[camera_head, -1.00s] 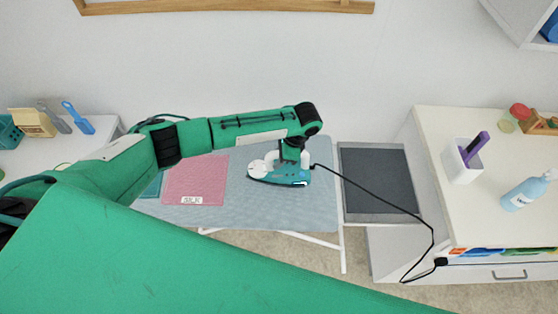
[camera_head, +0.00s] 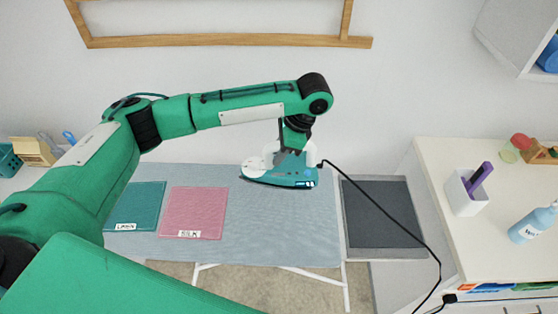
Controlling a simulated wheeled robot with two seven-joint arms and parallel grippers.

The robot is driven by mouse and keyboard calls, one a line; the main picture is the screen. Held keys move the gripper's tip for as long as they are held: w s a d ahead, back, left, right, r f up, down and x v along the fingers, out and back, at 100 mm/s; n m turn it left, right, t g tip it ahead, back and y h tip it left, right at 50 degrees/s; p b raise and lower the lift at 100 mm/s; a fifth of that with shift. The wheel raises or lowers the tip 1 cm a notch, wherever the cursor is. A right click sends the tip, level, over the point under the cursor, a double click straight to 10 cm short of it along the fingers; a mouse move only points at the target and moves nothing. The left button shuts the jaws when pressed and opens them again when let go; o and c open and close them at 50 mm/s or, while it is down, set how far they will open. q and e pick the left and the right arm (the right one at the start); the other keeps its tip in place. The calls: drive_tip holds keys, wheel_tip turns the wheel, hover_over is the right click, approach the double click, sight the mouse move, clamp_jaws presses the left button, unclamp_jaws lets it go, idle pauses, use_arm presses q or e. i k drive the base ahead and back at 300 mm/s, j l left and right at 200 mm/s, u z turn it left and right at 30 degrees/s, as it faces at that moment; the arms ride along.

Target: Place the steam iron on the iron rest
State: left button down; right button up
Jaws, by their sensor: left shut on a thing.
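The steam iron (camera_head: 283,177), teal and white, is held above the right part of the ironing board (camera_head: 260,235). My left gripper (camera_head: 290,155) comes down on it from above and is shut on it; the fingertips are mostly hidden by the iron and wrist. My right gripper is not in view.
A teal cloth (camera_head: 135,205) and a pink cloth (camera_head: 193,211) lie on the board's left. A white cabinet (camera_head: 490,240) at right carries a cup with a purple item (camera_head: 468,190) and a blue bottle (camera_head: 533,221). The cord (camera_head: 405,210) crosses over the rest.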

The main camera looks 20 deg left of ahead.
sight(381, 211)
drive_tip(key=i+l, duration=0.15)
drive_tip(key=l, duration=0.25)
drive_tip(key=i+l, duration=0.15)
drive_tip(key=l, duration=0.2)
drive_tip(key=i+l, duration=0.1)
drive_tip(key=l, duration=0.3)
drive_tip(key=i+l, duration=0.15)
drive_tip(key=l, duration=0.25)
